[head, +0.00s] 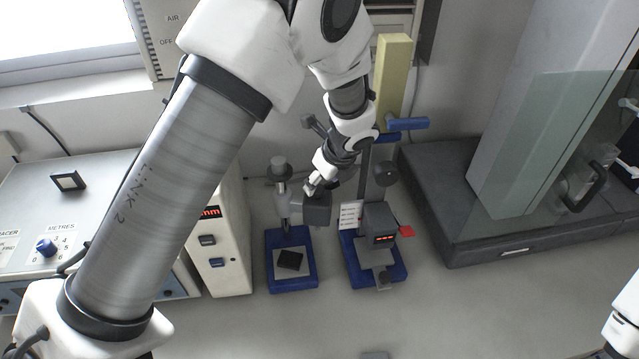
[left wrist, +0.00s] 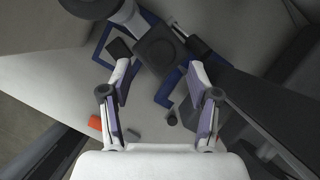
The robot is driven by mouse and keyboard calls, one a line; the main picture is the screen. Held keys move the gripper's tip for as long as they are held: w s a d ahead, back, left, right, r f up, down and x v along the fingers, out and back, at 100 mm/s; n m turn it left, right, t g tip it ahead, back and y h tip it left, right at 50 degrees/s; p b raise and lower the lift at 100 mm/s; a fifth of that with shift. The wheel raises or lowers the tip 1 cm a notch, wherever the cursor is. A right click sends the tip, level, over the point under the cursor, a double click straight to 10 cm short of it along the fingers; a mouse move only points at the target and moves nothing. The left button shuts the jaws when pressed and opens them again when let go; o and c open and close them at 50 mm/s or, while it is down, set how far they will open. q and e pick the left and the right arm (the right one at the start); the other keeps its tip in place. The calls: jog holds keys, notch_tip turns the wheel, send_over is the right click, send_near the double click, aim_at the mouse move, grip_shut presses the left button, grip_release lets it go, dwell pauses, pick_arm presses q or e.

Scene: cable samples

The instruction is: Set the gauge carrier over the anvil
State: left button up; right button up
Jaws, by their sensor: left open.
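The gauge carrier (head: 317,209), a dark grey block, sits on the post of the left stand, out to the right of the anvil (head: 290,260). The anvil is a dark square on a grey plate on the blue base. My left gripper (head: 314,187) is at the carrier's top, partly hidden by its own wrist. In the left wrist view, its two fingers are spread, with a dark square block (left wrist: 160,47), apparently the carrier, between and just beyond the tips. I cannot tell whether they touch it.
A second blue-based stand with a red-lit gauge (head: 381,236) is close on the right, with a tall yellow column (head: 393,78) behind. A white display unit (head: 217,235) stands left. A dark plinth (head: 500,205) with glass is at right. The front bench is mostly clear.

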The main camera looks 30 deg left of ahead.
aim_at(318, 189)
pick_arm(q)
jog(key=x, duration=0.4)
jog(key=shift+w+a+r, duration=0.1)
jog(key=shift+w, duration=0.15)
jog(key=shift+s, duration=0.1)
jog(key=shift+s+r, duration=0.1)
jog(key=shift+r, duration=0.05)
jog(key=c, duration=0.4)
grip_shut()
pick_arm(e)
jog(key=shift+w, duration=0.1)
